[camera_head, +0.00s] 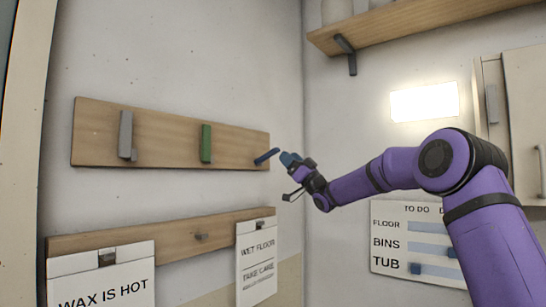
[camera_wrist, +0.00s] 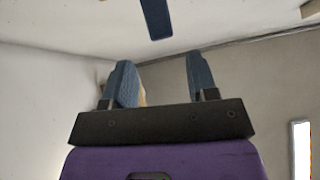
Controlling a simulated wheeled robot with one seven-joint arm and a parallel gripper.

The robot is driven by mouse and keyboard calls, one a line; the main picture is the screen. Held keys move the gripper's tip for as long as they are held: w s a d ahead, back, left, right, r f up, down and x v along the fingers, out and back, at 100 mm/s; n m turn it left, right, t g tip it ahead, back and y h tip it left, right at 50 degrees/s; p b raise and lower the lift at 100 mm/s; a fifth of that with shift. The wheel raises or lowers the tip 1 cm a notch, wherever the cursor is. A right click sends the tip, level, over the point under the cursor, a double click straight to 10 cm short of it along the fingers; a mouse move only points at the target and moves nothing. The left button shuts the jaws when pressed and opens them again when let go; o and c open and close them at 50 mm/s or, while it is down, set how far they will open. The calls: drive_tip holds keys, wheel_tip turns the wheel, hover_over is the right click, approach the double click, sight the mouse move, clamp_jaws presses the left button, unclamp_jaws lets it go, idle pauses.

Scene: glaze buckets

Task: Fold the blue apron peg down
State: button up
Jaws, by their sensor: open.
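The blue apron peg (camera_head: 266,156) juts out from the right end of the wooden peg board, tilted slightly up, in the head view. Its dark blue end also shows at the top of the wrist view (camera_wrist: 156,18). My gripper (camera_head: 288,159) is just right of the peg's outer end; whether they touch cannot be told. In the wrist view my gripper (camera_wrist: 162,75) is open, with nothing between its two blue-grey fingers. The peg lies beyond the fingertips, sideways between them. The peg's root is out of the wrist view.
The peg board (camera_head: 165,140) also carries a grey peg (camera_head: 125,135) and a green peg (camera_head: 206,143), both flat and upright. Below it is a lower rail (camera_head: 170,233) with hanging signs (camera_head: 257,262). A shelf (camera_head: 420,30) is above right; a to-do board (camera_head: 405,270) hangs right.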

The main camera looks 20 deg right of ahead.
sight(273, 155)
drive_tip(key=w+a+h, duration=0.1)
drive_tip(key=w+a+r+m+g+h, duration=0.1)
drive_tip(key=w+a+h, duration=0.1)
drive_tip(key=w+a+r+h, duration=0.1)
drive_tip(key=w, duration=0.1)
drive_tip(key=shift+a+g+h, duration=0.3)
drive_tip(key=shift+a, duration=0.05)
idle(0.6)
drive_tip(key=shift+f, duration=0.1)
clamp_jaws()
